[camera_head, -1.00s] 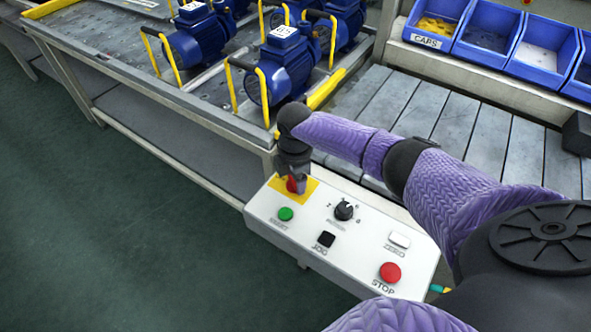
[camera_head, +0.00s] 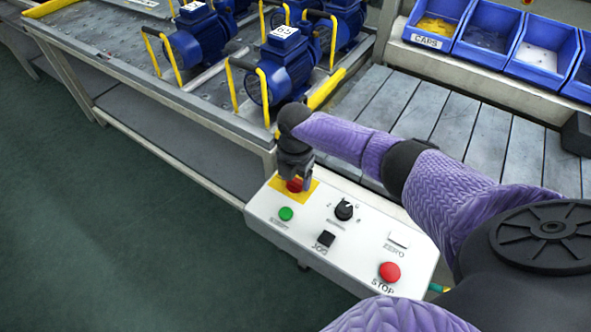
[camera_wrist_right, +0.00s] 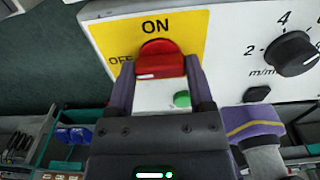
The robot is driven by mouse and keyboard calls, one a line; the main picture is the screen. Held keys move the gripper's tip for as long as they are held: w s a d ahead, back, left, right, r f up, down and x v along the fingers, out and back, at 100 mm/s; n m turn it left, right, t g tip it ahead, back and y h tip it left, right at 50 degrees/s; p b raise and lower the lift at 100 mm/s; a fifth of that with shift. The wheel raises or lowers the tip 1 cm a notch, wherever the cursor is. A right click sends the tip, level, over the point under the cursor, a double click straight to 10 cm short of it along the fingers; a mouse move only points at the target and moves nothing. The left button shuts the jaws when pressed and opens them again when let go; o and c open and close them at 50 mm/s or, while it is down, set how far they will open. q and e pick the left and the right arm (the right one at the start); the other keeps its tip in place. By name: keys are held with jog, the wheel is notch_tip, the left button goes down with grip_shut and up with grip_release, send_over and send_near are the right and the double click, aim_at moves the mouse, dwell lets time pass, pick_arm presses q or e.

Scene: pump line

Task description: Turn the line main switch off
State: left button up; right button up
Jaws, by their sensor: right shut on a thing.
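The line main switch is a red rotary knob (camera_wrist_right: 162,60) on a yellow plate (camera_wrist_right: 195,30) marked ON at the top and OFF at the left in the right wrist view. In the head view its red edge (camera_head: 294,186) shows at the left end of the white control panel (camera_head: 350,256). My right gripper (camera_wrist_right: 160,75) is shut on the red knob, one finger on each side. In the head view the right gripper (camera_head: 294,178) points down over the knob and hides most of it. My left gripper is not in view.
The panel also has a green start button (camera_head: 286,214), a black dial (camera_head: 344,210), a black JOG button (camera_head: 326,239), a white ZERO button (camera_head: 398,239) and a red STOP button (camera_head: 389,272). Blue pumps (camera_head: 285,65) stand on the bench behind. Blue bins (camera_head: 490,35) are at the back right.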

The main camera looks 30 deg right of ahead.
aim_at(295, 180)
dwell(0.3)
jog(key=o, duration=1.2)
jog(key=shift+o, duration=0.2)
notch_tip(295, 180, up, 10)
jog(key=p, duration=0.4)
jog(key=shift+f, duration=0.1)
